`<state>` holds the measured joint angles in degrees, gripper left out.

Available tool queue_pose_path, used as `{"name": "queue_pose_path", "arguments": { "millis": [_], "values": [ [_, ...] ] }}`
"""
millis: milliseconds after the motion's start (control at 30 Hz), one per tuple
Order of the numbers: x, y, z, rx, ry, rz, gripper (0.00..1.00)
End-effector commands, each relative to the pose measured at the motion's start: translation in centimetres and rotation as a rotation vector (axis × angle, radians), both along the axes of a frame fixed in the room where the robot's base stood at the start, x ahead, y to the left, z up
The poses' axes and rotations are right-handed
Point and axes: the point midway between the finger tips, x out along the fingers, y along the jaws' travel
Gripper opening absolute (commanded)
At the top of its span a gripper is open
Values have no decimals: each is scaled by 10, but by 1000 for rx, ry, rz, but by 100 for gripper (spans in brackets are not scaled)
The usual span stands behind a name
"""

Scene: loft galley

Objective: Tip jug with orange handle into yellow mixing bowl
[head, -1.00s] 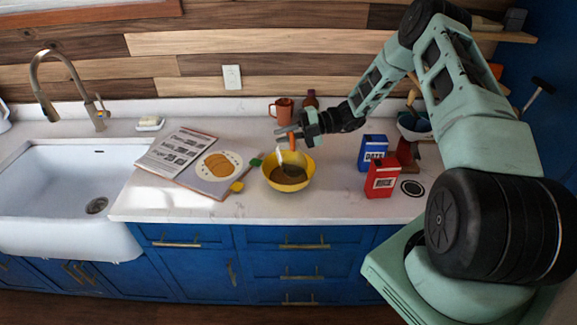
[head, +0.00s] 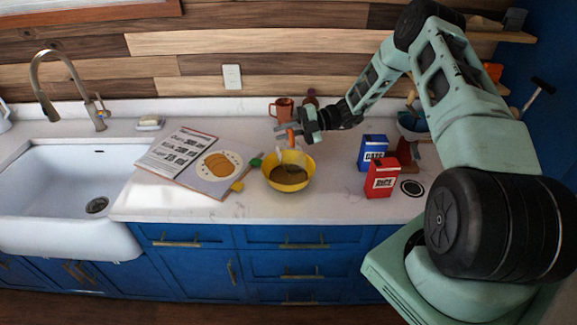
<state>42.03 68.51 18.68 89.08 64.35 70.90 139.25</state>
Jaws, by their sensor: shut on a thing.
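The yellow mixing bowl (head: 271,184) stands on the counter and has brown contents. My gripper (head: 286,131) is above the bowl's back rim, shut on the orange handle (head: 291,139) of the jug. The jug's small pale, see-through body (head: 293,157) shows below the handle, over the bowl's back part. It looks tilted, but its exact angle and what is left inside are too small to tell.
A blue box (head: 373,151) and red box (head: 381,179) stand to the right. An orange-brown mug (head: 284,109) stands behind.

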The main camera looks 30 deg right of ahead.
Motion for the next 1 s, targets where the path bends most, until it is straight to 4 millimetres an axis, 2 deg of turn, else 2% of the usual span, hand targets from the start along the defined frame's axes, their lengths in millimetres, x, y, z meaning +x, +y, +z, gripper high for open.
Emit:
{"name": "queue_pose_path", "arguments": {
  "millis": [1000],
  "values": [
    [15, -6, 1, 45, 98, 0, 0]
  ]
}}
